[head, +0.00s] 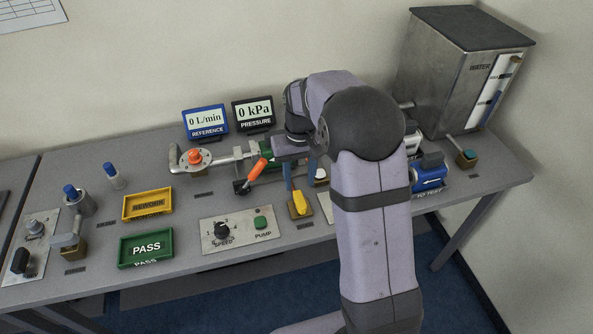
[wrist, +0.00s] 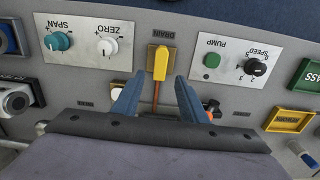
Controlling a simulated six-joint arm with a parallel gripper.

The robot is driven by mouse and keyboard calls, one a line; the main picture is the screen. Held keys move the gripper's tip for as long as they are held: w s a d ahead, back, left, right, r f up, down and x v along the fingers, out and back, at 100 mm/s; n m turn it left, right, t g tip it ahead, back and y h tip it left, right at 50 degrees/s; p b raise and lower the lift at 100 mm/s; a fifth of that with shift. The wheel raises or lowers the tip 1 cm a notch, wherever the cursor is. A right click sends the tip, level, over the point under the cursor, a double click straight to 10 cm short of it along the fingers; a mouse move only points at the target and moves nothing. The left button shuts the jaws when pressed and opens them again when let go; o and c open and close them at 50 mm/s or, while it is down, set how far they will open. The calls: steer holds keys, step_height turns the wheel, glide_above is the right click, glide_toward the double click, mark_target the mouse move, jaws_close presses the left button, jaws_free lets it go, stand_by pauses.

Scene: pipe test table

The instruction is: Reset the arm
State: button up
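My gripper (head: 299,176) is in the middle of the table, pointing down, beside the yellow drain handle (head: 301,203). In the wrist view the two blue fingers of my gripper (wrist: 159,82) are spread apart. The yellow drain handle (wrist: 160,64) shows just beyond and between the fingertips, with an orange-brown strip below it. I see no finger touching it, though the exact gap in depth is unclear. My arm hides part of the table behind it.
A pump panel (head: 236,230) lies in front. The green PASS tray (head: 146,249) and yellow rework tray (head: 147,204) lie left. An orange-handled valve (head: 257,169) is close left of my gripper. A water tank (head: 463,70) stands back right. Two displays (head: 206,120) stand at the back.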

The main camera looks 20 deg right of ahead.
mark_target(302, 205)
steer(key=shift+w, duration=0.5)
steer(key=s+f, duration=0.3)
steer(key=shift+s+f, duration=0.25)
steer(key=shift+s, duration=0.1)
steer(key=shift+g, duration=0.7)
steer(key=s, duration=0.2)
steer(key=s+f, duration=0.1)
steer(key=s, duration=0.2)
steer(key=s+f, duration=0.1)
steer(key=s, duration=0.1)
steer(key=shift+s+a+f, duration=0.15)
steer(key=shift+a+f, duration=0.05)
steer(key=shift+f, duration=0.05)
steer(key=s+r, duration=0.2)
steer(key=s, duration=0.4)
steer(key=s+a+r+t, duration=0.1)
steer(key=s+r, duration=0.2)
steer(key=s, duration=0.3)
steer(key=shift+s+a+r, duration=0.3)
steer(key=shift+s+r, duration=0.05)
steer(key=shift+s, duration=0.05)
stand_by(0.9)
